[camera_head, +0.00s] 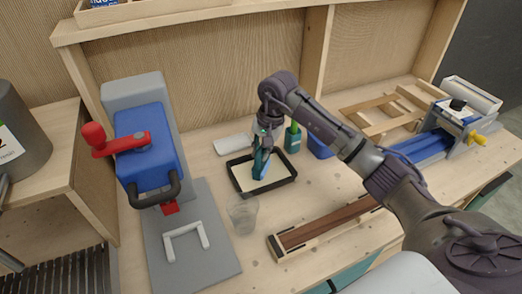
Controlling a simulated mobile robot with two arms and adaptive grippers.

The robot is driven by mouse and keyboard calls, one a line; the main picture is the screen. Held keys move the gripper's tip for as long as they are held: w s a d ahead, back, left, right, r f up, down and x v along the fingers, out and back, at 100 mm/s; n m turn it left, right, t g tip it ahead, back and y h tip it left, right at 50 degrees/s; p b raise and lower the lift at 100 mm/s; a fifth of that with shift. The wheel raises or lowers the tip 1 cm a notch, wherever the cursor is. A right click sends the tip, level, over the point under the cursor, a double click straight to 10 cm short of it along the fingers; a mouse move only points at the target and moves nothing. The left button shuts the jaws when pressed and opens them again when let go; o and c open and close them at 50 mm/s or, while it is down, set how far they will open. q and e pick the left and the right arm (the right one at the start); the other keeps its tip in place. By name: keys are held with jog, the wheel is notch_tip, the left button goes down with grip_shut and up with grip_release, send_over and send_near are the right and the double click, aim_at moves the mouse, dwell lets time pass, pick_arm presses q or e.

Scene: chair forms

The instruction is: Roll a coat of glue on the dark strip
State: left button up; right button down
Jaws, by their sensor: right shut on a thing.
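The dark strip (328,223) lies in a pale wooden holder (284,249) at the front middle of the bench; its right end is hidden behind my right arm. A black-rimmed tray (286,184) with a pale cream layer sits behind and left of it. My right gripper (264,146), pointing down above the tray, is shut on a teal and blue tool (261,164), seemingly the glue roller. The tool's lower end is at the tray; I cannot tell whether it touches the layer. My left gripper is not in view.
A blue press (148,150) with a red handle stands left on a grey base. A clear cup (243,215) stands before the tray. A green bottle (293,138) stands close behind my gripper. Wooden frame pieces (375,112) and a blue clamp device (425,145) are at right.

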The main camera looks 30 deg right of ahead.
jog(key=shift+s+f+b, duration=0.1)
jog(key=shift+b, duration=0.2)
dwell(1.2)
jog(key=shift+r+p, duration=1.75)
jog(key=shift+r, duration=1.85)
jog(key=shift+f, duration=0.15)
